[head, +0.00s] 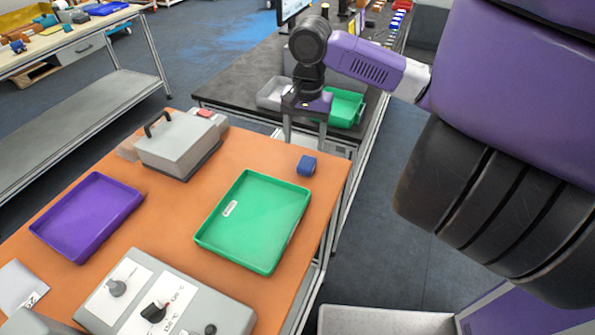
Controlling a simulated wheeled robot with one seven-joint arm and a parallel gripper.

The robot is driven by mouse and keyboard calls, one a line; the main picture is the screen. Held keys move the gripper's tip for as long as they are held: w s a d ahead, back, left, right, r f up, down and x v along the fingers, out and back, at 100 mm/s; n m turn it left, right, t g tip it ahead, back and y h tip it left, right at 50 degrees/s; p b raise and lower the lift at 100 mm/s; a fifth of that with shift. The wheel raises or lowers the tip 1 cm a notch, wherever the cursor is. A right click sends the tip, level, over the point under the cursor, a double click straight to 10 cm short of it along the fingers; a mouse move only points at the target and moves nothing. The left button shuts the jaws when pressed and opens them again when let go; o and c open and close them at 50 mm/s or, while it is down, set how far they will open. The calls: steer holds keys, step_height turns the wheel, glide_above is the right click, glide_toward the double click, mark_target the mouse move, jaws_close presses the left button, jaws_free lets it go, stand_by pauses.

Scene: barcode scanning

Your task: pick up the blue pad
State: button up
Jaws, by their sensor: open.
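A small blue block (307,166), the only blue thing on the orange table and likely the pad, lies near the table's right back edge, behind the green tray. My gripper (304,146) points down just above and behind it, with its two fingers apart and nothing between them. The fingers look clear of the block, though the exact height gap cannot be told from this one view.
A green tray (208,237) and a purple tray (44,236) sit on the orange table (160,225). A grey case (180,143) with a black handle stands at the back left. A grey control box (190,318) with knobs is in front. A dark table (240,84) stands behind.

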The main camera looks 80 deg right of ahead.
mark_target(307, 162)
steer(key=shift+s+a+m, duration=0.1)
steer(key=shift+s+m, duration=0.2)
steer(key=shift+s, duration=0.15)
steer(key=shift+f, duration=0.2)
steer(key=shift+a+f+p, duration=0.2)
steer(key=shift+f+p, duration=0.3)
steer(key=shift+f, duration=3.25)
steer(key=c, duration=1.4)
